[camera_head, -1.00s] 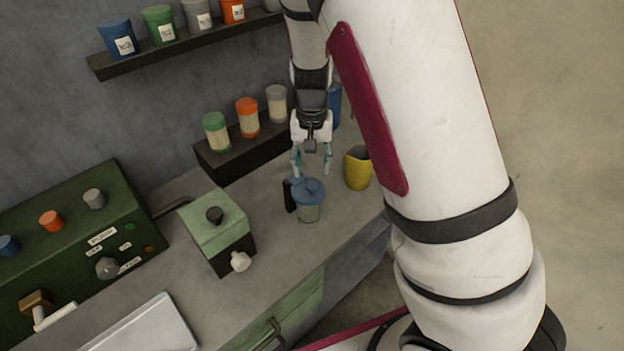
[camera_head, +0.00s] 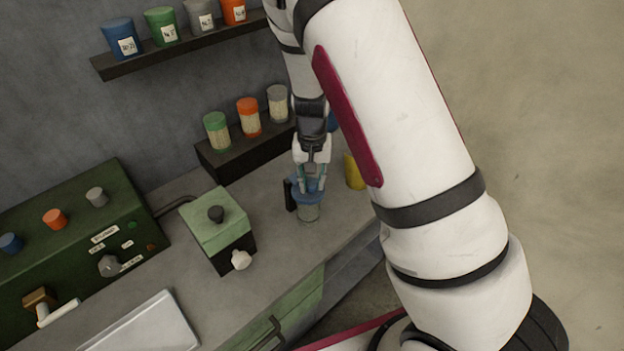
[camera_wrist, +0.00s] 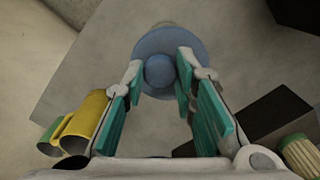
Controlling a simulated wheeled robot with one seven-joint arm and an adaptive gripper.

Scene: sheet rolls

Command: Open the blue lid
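The blue lid (camera_head: 311,193) sits on a clear jar (camera_head: 308,212) with a dark handle (camera_head: 290,196) on its left, on the grey counter. In the wrist view the lid (camera_wrist: 181,49) shows as a round disc with a raised knob (camera_wrist: 159,71) at its middle. My gripper (camera_head: 311,180) points down at the lid from above. In the wrist view its teal-padded fingers (camera_wrist: 160,75) stand apart on either side of the knob, with a gap visible. I cannot tell whether a fingertip touches the lid.
A yellow mug (camera_head: 353,173) stands close to the right of the jar, partly behind my arm. A green box (camera_head: 216,235) with a black knob stands to the left. A low shelf (camera_head: 240,153) with several lidded jars is behind. The counter in front is clear.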

